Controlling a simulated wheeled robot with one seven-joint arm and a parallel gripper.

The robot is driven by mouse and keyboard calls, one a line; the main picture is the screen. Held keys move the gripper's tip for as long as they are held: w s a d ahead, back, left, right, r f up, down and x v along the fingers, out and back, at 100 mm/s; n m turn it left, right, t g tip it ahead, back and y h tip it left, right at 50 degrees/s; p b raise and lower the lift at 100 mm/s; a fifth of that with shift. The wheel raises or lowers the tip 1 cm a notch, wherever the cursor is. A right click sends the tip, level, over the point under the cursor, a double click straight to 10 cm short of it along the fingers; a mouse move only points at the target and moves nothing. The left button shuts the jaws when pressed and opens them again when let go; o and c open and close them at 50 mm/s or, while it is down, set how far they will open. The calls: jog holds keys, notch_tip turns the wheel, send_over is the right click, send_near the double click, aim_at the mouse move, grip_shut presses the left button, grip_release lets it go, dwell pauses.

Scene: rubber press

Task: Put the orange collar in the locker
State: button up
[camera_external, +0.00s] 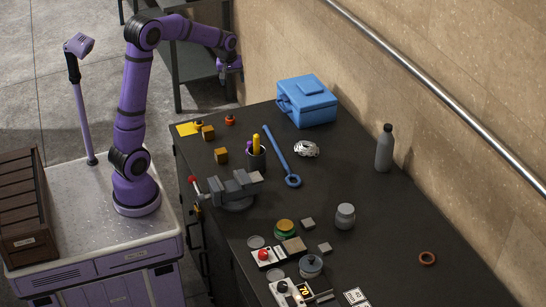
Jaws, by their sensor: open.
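My gripper (231,68) is at the end of the raised arm, above and beyond the bench's far left corner, well away from the ring. It is open, and I see nothing in it. I cannot make out a locker for certain. The bench's left side has fronts with handles (191,232), partly hidden in shadow.
A blue toolbox (307,101), grey bottle (384,149), vise (233,188), pen cup (256,158) and blue wrench (280,155) stand or lie on the bench. A grey jar (345,217) and control boxes (265,255) are nearer. A wall rail (430,90) runs along the right.

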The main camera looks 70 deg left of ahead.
jog(key=s+d+r+m+t, duration=0.2)
jog(key=s+d+r+m, duration=0.6)
jog(key=s+d, duration=0.6)
jog(key=s+d+m+t, duration=0.1)
jog(key=s+d+m, duration=0.4)
jog(key=s, duration=0.8)
jog(key=shift+s+d+m, duration=0.3)
jog(key=shift+s+d, duration=0.1)
jog(key=shift+d, duration=1.1)
jog(key=shift+f, duration=0.1)
